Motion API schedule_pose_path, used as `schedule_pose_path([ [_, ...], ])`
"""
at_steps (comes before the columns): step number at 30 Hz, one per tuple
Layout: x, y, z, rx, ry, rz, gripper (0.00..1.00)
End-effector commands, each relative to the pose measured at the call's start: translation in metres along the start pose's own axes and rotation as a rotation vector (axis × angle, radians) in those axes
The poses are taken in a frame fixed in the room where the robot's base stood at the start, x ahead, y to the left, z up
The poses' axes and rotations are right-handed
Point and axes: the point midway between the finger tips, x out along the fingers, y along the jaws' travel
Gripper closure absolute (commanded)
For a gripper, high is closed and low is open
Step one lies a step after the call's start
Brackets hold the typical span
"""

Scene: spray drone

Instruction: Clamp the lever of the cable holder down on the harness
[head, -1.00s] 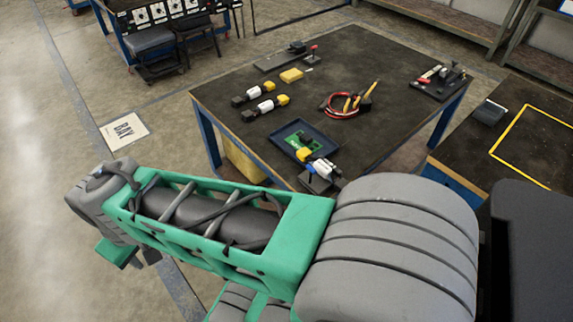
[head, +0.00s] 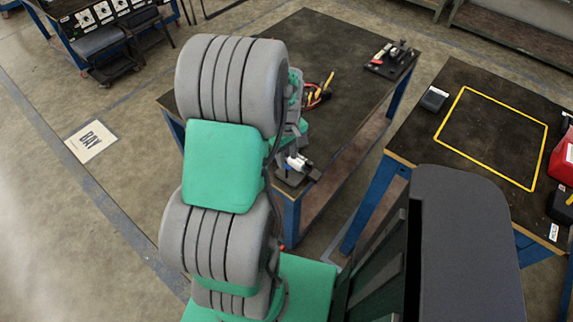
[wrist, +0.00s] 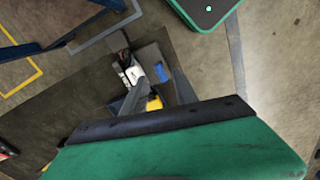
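The cable harness (head: 318,97), a red and black loop with yellow-handled ends, lies on the dark table and is partly hidden behind my raised arm in the head view. I cannot make out the cable holder or its lever for certain. A white and black part (head: 298,164) stands on a dark mount at the table's near corner; it seems to show in the wrist view (wrist: 131,70) beside blue and yellow pieces. My gripper (wrist: 150,116) shows as a green body with a black edge above this corner.
A dark plate with red-handled and black tools (head: 391,58) lies at the table's far right corner. A second table (head: 465,125) at the right bears a yellow outlined square, a small black box (head: 434,98) and red items (head: 564,160). Floor lies between the tables.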

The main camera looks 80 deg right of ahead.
Motion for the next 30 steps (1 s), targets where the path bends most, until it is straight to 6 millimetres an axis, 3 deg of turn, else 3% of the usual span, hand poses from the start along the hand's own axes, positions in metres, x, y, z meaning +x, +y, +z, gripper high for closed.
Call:
schedule_pose_path([
  [6, 0.041, -0.002, 0.001, 0.001, -0.004, -0.005, 0.66],
  [12, 0.069, -0.001, 0.0, 0.001, -0.001, -0.001, 0.66],
  [21, 0.073, -0.001, 0.0, 0.002, 0.0, 0.0, 0.66],
  [30, 0.072, -0.001, 0.0, 0.002, 0.0, 0.0, 0.91],
])
